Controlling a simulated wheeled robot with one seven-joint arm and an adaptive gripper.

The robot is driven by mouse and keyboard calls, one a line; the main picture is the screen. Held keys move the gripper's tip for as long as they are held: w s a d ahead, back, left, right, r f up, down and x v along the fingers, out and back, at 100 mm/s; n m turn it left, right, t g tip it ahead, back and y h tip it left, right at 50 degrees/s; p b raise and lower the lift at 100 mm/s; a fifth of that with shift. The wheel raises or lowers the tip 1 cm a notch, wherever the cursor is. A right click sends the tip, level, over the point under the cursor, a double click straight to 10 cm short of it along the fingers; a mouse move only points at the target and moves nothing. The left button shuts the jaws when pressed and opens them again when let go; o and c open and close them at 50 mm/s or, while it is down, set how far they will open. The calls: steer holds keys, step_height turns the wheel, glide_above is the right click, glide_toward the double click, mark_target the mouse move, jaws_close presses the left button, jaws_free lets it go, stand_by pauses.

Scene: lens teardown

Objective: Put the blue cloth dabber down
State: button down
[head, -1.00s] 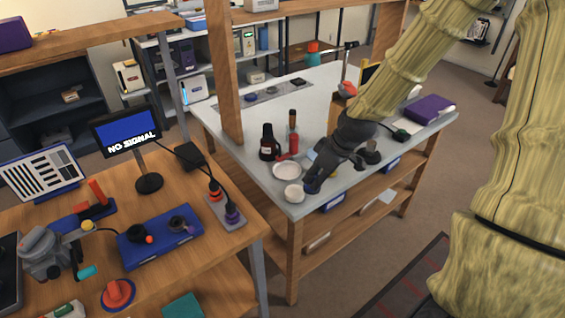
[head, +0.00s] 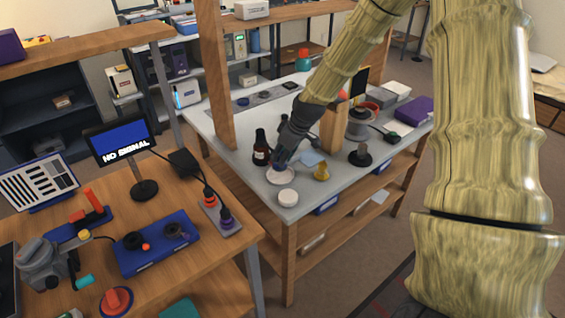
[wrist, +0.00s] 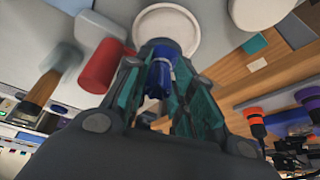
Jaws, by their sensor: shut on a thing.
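My gripper (head: 278,162) points down at the white dish (head: 286,181) on the grey-topped bench. In the wrist view my gripper (wrist: 160,85) is shut on the blue cloth dabber (wrist: 158,78), which sits between the teal finger pads. The dabber's far end overlaps the near part of the dish (wrist: 180,22) there. I cannot tell whether it touches the dish. In the head view the dabber is too small to make out clearly at the fingertips.
A white round jar (head: 288,197) stands in front of the dish, near the bench corner. A dark bottle (head: 261,152) stands close left of my gripper. A yellow piece (head: 321,172) and a light blue cloth (head: 312,158) lie to the right. A red bottle (wrist: 100,66) is close by.

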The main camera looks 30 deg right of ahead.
steer(key=shift+f+p, duration=0.35)
steer(key=shift+f, duration=1.35)
steer(key=shift+f, duration=0.2)
steer(key=c, duration=1.2)
jaws_free()
steer(key=shift+r, duration=0.2)
steer(key=b+v, duration=0.1)
steer(key=v, duration=1.1)
